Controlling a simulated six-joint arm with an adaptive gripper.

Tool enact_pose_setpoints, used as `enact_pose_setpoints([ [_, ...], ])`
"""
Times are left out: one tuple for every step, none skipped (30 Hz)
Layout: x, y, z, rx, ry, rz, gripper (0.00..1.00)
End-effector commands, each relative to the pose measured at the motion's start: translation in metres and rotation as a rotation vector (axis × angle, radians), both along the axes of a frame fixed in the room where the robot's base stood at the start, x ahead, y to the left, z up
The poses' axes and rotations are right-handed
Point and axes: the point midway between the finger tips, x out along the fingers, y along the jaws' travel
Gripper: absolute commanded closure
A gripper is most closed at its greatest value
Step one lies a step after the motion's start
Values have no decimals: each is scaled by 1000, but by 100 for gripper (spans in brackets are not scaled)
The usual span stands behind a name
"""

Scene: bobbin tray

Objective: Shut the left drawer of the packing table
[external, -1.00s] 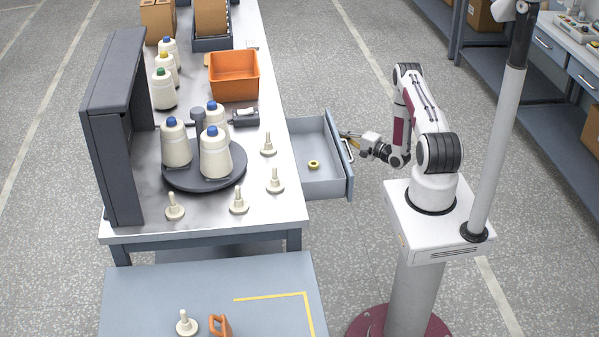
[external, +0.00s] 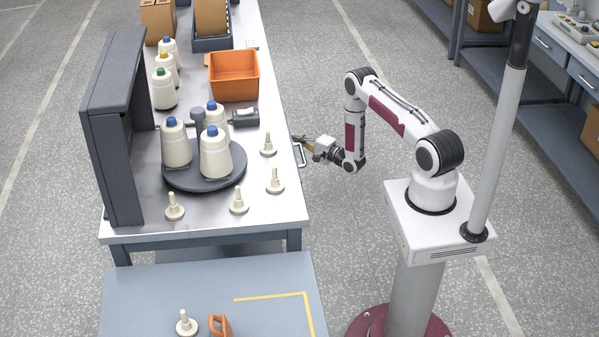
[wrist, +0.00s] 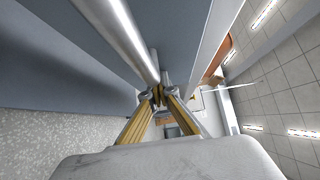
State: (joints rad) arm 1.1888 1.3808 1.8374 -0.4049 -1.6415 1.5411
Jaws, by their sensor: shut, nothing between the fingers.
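The drawer of the packing table (external: 270,217) is pushed in; its grey tray no longer shows in the external view, only its handle (external: 300,155) at the table's right edge. My gripper (external: 298,138) is at the drawer front beside the handle. In the wrist view the fingertips of my gripper (wrist: 160,95) are together with nothing between them, close against the silvery handle bar (wrist: 137,40) and the grey drawer front (wrist: 170,35). I cannot tell whether they touch the front. The yellow ring inside the drawer is hidden.
On the tabletop stand a dark turntable (external: 205,185) with white cones, several pale pegs (external: 275,182) and an orange bin (external: 234,76). A lower blue-grey table (external: 180,285) is in front. The floor between my base and the table is clear.

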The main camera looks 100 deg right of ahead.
Motion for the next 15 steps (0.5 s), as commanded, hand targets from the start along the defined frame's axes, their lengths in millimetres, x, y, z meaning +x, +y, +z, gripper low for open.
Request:
enact_pose_setpoints([
  [9, 1, 0, -1, -1, 4, 100],
  [13, 1, 0, -1, -1, 3, 100],
  [18, 1, 0, -1, -1, 4, 100],
  [21, 1, 0, -1, 1, 3, 100],
  [23, 1, 0, -1, 1, 2, 100],
  [27, 0, 0, -1, 1, 2, 100],
  [29, 0, 0, -1, 0, 2, 100],
  [31, 0, 0, -1, 0, 2, 100],
  [33, 0, 0, -1, 0, 1, 100],
  [34, 0, 0, -1, 0, 1, 100],
  [35, 0, 0, -1, 0, 1, 100],
  [36, 0, 0, -1, 0, 1, 100],
  [37, 0, 0, -1, 0, 2, 100],
  [38, 0, 0, -1, 0, 2, 100],
  [38, 0, 0, -1, 0, 3, 100],
])
